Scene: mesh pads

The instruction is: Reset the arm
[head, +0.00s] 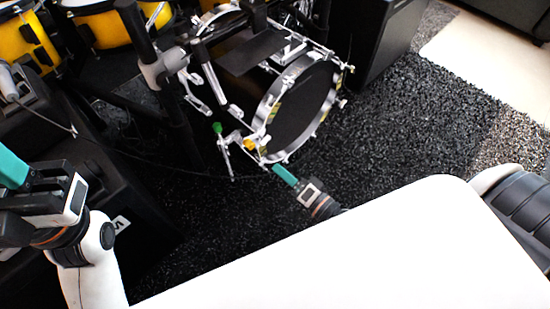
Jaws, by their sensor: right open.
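My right gripper (284,175) shows at the centre, pointing up and left over the dark carpet. My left gripper (14,168) is at the left edge, with a teal finger partly cut off by the frame. I cannot see the gap between its fingers or whether it holds anything.
A drum kit stands ahead, with a bass drum (300,108) at the centre and yellow drums (112,25) at the upper left. Black boxes (385,40) stand at the back and left. Open dark carpet (435,110) lies right of the bass drum.

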